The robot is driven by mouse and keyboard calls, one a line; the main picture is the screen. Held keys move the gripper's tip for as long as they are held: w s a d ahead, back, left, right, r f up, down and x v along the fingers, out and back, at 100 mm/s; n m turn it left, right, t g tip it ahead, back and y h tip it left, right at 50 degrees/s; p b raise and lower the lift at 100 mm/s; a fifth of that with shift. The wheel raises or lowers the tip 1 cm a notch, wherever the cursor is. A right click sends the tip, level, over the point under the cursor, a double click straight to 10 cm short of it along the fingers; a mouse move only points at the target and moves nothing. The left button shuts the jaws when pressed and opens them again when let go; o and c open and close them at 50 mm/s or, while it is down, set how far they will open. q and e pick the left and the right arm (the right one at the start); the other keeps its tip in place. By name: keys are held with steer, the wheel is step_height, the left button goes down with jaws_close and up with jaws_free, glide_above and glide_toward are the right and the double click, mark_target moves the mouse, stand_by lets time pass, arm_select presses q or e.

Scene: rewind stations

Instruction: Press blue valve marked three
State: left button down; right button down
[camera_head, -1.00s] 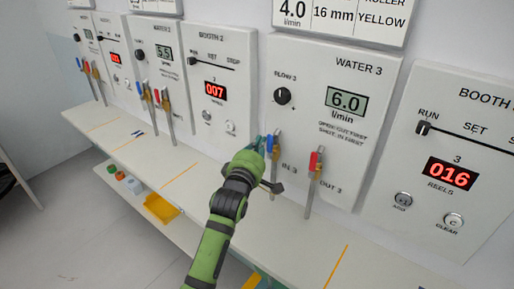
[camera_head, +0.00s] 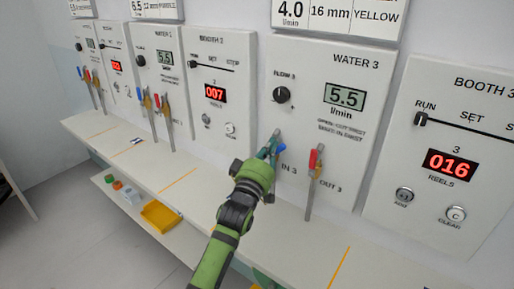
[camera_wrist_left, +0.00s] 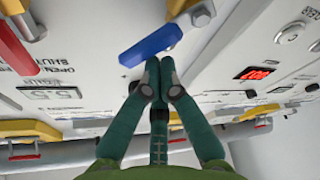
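The blue valve handle of IN 3 (camera_head: 275,138) is on the WATER 3 panel (camera_head: 318,85), partly hidden behind my left gripper (camera_head: 266,153). In the left wrist view the blue handle (camera_wrist_left: 152,45) lies just beyond the fingertips of my left gripper (camera_wrist_left: 160,75). The fingers are together with nothing seen between them; whether they touch the handle I cannot tell. The red handle of OUT 3 (camera_head: 314,158) is to the right. The WATER 3 display (camera_head: 345,97) reads 5.5 l/min. My right gripper is not in view.
The BOOTH 3 panel (camera_head: 450,130) with its 016 display is at the right. Other valve pairs and panels stand to the left. A white shelf (camera_head: 150,170) runs below the panels, with a yellow tray (camera_head: 160,215) lower down. The shelf near the valves is clear.

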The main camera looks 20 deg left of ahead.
arm_select(q)
steer(key=m, duration=0.2)
steer(key=d+f+m+h+b, duration=0.1)
steer(key=m, duration=0.1)
steer(key=m+h, duration=0.1)
steer(key=m, duration=0.1)
steer(key=shift+s+d+f+b, duration=0.25)
steer(key=shift+s+d+b, duration=0.05)
steer(key=shift+d, duration=0.05)
steer(key=shift+s+d+f+m+h+b, duration=0.1)
steer(key=shift+d+f+m+h+b, duration=0.15)
steer(key=shift+m+h, duration=0.55)
steer(key=shift+s+d+f+m+h+b, duration=0.1)
steer(key=shift+f+m+h, duration=0.15)
steer(key=shift+m, duration=1)
steer(key=shift+d+f+m+h+b, duration=0.2)
steer(key=shift+m+h, duration=0.35)
steer(key=shift+m, duration=0.5)
step_height(320, 180, up, 4)
steer(key=p, duration=0.4)
steer(key=b+v, duration=0.3)
steer(key=v, duration=0.7)
